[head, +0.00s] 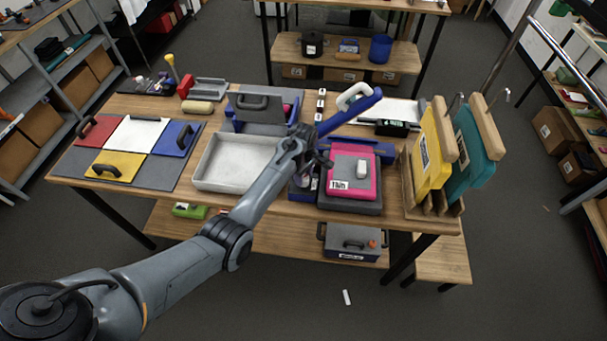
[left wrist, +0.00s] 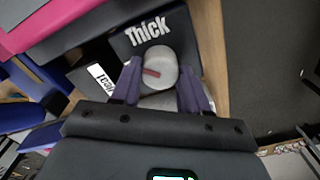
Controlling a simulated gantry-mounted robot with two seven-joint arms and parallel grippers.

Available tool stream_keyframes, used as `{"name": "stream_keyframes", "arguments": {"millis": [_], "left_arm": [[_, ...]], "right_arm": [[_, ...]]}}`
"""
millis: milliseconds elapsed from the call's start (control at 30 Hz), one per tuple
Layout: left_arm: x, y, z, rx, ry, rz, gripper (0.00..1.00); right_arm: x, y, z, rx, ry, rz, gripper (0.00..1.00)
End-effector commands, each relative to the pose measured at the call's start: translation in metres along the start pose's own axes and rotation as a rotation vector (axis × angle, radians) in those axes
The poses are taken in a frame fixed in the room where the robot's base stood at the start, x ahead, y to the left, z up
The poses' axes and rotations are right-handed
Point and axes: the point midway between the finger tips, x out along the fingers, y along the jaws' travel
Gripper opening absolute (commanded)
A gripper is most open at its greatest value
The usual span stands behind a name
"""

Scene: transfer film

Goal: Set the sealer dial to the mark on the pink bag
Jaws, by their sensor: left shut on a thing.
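The pink bag (head: 365,188) lies flat on the dark bed of the sealer (head: 375,207), with a small label that seems to read "Thin" and a white piece on top. The bag's edge also shows in the left wrist view (left wrist: 45,30). My left gripper (left wrist: 160,84) is shut on the dial (left wrist: 157,60), a round grey knob with a red mark on its left part. The word "Thick" is printed just beyond the dial; another label, partly hidden, lies to its left. In the head view my arm hides most of the dial. My right gripper is not in view.
The sealer's raised blue arm (head: 348,110) with a white handle stands behind the bed. A grey tray (head: 212,184) is to the left. A rack with yellow (head: 431,155) and teal (head: 470,160) boards stands close at the right. Coloured panels cover the table's left end.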

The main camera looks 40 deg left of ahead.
Motion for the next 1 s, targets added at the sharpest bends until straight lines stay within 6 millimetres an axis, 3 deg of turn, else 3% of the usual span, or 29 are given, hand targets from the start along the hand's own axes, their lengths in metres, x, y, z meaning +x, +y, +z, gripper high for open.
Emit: {"name": "stream_keyframes", "arguments": {"millis": [500,1000], "left_arm": [[-0.003,0.0,0.001,-0.349,-0.001,-0.002,0.14],[-0.001,0.0,0.001,-0.696,-0.002,-0.001,0.14]], "right_arm": [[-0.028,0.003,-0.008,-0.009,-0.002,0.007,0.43],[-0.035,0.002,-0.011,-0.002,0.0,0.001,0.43]]}}
